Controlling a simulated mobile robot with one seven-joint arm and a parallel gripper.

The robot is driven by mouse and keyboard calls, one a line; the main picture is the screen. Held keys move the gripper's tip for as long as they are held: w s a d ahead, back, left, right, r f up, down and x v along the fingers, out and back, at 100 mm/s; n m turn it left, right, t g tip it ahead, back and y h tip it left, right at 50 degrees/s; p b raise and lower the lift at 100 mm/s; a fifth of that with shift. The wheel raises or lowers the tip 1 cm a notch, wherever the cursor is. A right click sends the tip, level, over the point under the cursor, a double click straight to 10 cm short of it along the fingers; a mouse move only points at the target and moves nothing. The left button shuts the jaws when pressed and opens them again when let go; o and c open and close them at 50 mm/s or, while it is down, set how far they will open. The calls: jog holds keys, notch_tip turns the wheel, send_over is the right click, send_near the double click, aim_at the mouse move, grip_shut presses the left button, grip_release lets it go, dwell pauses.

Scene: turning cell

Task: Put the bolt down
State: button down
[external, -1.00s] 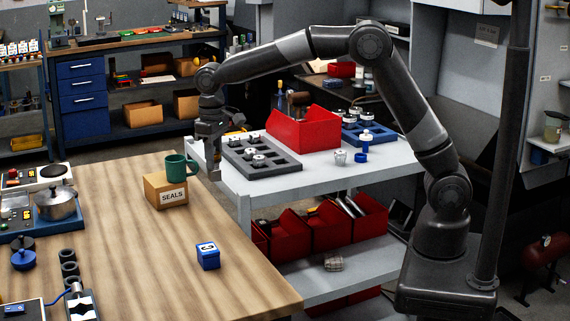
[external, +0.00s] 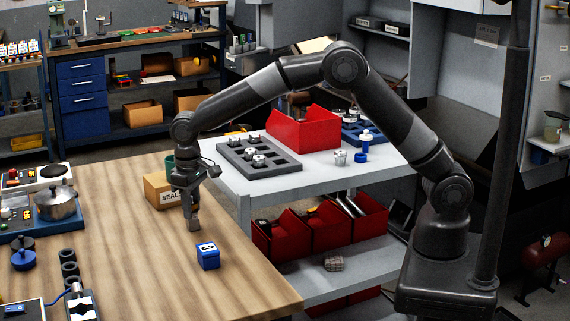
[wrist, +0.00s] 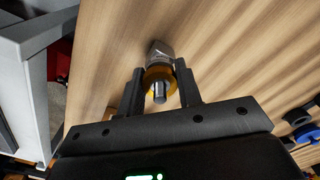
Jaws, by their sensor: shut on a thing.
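My gripper (wrist: 160,88) is shut on the bolt (wrist: 159,50) in the wrist view. The bolt has a grey metal hex end pointing away from my gripper, a yellow-orange ring around it between the fingers, and a short grey stub on the near side. In the external view my gripper (external: 193,218) points down over the wooden table (external: 130,240), near its right edge. It is behind and a little left of a small blue box. I cannot tell whether the bolt touches the wood.
The blue box (external: 208,257) with a white label stands close in front. The grey cart (external: 290,184) stands to the right. Open wood lies to the left.

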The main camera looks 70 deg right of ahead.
jog(key=c, duration=1)
grip_release()
